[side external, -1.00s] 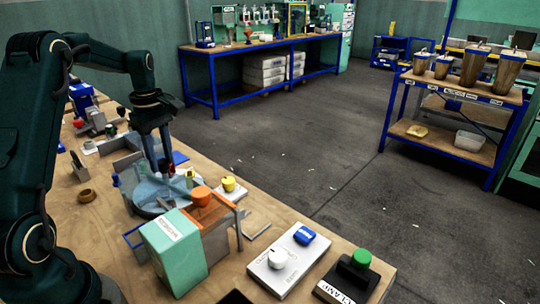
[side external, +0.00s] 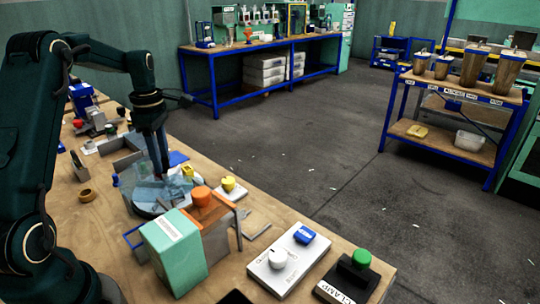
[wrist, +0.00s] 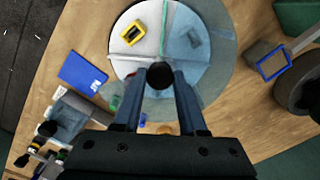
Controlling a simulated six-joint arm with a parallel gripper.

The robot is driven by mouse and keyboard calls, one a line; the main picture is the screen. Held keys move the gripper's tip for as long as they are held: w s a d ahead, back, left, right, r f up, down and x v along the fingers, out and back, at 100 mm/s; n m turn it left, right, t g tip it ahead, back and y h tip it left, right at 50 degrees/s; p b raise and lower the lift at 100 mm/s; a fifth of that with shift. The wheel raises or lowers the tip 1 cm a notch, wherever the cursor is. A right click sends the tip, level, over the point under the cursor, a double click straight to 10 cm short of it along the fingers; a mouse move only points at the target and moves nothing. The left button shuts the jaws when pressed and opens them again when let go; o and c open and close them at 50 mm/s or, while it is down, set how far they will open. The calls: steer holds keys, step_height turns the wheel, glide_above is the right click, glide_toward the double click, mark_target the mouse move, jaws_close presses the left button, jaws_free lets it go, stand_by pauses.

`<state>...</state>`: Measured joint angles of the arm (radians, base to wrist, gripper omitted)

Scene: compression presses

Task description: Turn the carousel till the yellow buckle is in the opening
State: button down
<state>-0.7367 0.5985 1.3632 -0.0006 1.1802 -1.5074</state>
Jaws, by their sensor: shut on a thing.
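The carousel is a round disc with dividers, largely under a clear bluish cover; its rim shows in the side external view (side external: 142,208) and the disc in the wrist view (wrist: 150,15). The yellow buckle, a rectangular frame with a dark middle, lies in a bright, untinted sector in the wrist view (wrist: 132,34), left of a green divider. It looks bright yellow in the side external view (side external: 187,170). My gripper (wrist: 158,88) is shut on a dark round knob (wrist: 160,75) at the carousel. A blurred dark piece (wrist: 193,38) shows under the tinted cover.
A blue plate (wrist: 82,70) and a blue-edged frame (wrist: 273,62) lie beside the carousel. A green box (side external: 175,250), an orange button (side external: 201,195) and a yellow knob (side external: 228,184) stand close by. Further off are a white control panel (side external: 285,262) and a green-buttoned clamp box (side external: 358,270).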

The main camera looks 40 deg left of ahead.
steer(key=shift+a+r+n, duration=0.1)
steer(key=shift+r+n, duration=0.05)
steer(key=shift+n, duration=0.55)
steer(key=shift+c, duration=2.3)
jaws_free()
steer(key=shift+r, duration=2.5)
